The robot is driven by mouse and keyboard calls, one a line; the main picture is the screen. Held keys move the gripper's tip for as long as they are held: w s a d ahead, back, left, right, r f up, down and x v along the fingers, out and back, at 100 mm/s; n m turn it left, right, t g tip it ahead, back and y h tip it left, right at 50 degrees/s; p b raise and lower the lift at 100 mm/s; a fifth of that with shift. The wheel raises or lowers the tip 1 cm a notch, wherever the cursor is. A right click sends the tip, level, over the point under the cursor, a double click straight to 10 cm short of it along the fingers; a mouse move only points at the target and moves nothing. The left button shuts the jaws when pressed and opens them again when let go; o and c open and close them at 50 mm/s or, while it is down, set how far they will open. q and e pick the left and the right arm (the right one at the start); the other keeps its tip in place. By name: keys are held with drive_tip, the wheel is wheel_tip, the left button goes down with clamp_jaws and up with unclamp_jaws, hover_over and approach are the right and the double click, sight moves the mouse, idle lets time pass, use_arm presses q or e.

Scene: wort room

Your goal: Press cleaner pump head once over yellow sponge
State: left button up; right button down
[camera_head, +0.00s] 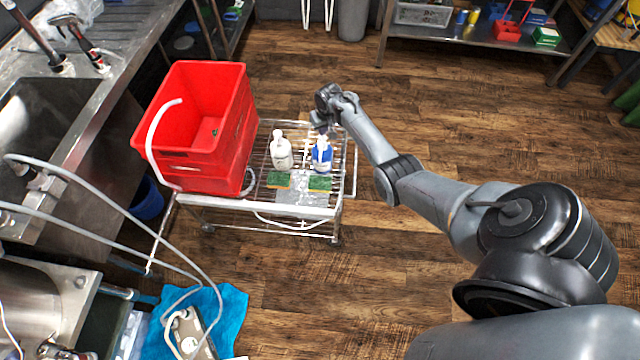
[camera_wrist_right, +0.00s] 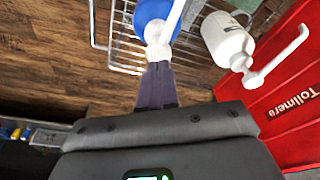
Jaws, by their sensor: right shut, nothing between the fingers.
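A blue bottle with a white pump (camera_head: 322,158) stands upright on the wire trolley (camera_head: 346,175), with a white pump bottle (camera_head: 281,154) to its left. Two sponges lie in front of them, green on top with yellowish edges: a left sponge (camera_head: 278,180) and a right sponge (camera_head: 320,183). My right gripper (camera_head: 321,127) is shut and empty, just above the blue bottle. In the right wrist view its fingertips (camera_wrist_right: 157,72) are at the white pump head (camera_wrist_right: 157,36); I cannot tell if they touch. My left gripper is out of view.
A large red crate (camera_head: 190,150) stands on the trolley's left side, close to the white bottle. A sink counter (camera_head: 100,60) lies further left, with a hose (camera_head: 120,195) in front. The wooden floor right of the trolley is clear.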

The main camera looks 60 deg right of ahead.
drive_tip(key=shift+f, duration=0.3)
idle(0.4)
drive_tip(key=shift+f+b, duration=1.1)
drive_tip(key=shift+f, duration=0.3)
drive_tip(key=shift+r, duration=0.1)
drive_tip(key=shift+r+p, duration=1.6)
drive_tip(key=shift+p, duration=0.35)
wheel_tip(320, 180, up, 6)
drive_tip(key=p, duration=0.6)
drive_tip(key=shift+p, duration=0.35)
